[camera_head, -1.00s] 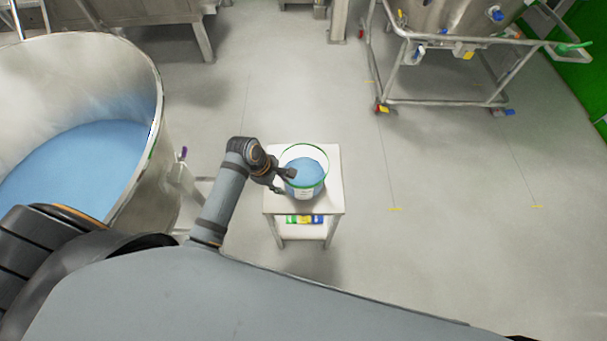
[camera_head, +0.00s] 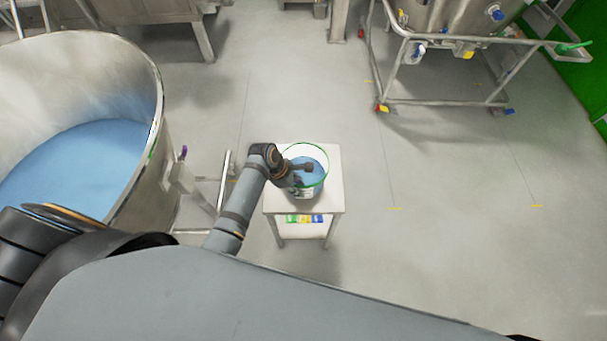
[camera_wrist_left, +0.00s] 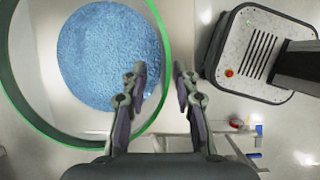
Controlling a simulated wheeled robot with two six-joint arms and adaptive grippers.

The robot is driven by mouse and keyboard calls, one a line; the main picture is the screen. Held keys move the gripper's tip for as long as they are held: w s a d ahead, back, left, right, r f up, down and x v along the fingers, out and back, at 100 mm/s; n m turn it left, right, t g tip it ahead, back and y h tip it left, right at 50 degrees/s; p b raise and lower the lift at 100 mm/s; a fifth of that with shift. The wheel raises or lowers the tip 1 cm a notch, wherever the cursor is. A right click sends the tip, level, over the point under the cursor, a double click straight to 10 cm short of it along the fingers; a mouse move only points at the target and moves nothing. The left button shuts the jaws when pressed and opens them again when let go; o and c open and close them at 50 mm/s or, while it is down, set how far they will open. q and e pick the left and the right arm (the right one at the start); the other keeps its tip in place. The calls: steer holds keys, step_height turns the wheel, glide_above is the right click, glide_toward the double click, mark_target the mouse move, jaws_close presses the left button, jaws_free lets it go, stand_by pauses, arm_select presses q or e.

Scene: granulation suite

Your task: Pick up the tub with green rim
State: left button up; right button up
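The tub with the green rim (camera_head: 318,186) stands upright on a small white table and holds blue granular material. In the left wrist view the tub (camera_wrist_left: 40,118) fills the left side, its open top facing the camera. My left gripper (camera_head: 304,167) is over the left part of the tub's opening in the head view. In the left wrist view my left gripper (camera_wrist_left: 160,75) is open, with a stretch of green rim showing between its fingers. One finger overlaps the opening and the other is outside it. Whether the fingers touch the tub is unclear. My right gripper is out of view.
The white table (camera_head: 332,203) has a lower shelf with colored labels (camera_head: 305,218). A large steel vessel (camera_head: 135,195) with blue material stands to the left. A wheeled steel frame (camera_head: 440,102) is at the back right. The floor right of the table is clear.

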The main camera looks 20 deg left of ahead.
mark_target(303, 191)
arm_select(q)
steer(key=x, duration=0.3)
steer(key=shift+d+f, duration=0.2)
steer(key=shift+d, duration=0.05)
steer(key=c, duration=0.6)
jaws_close()
steer(key=shift+r, duration=0.15)
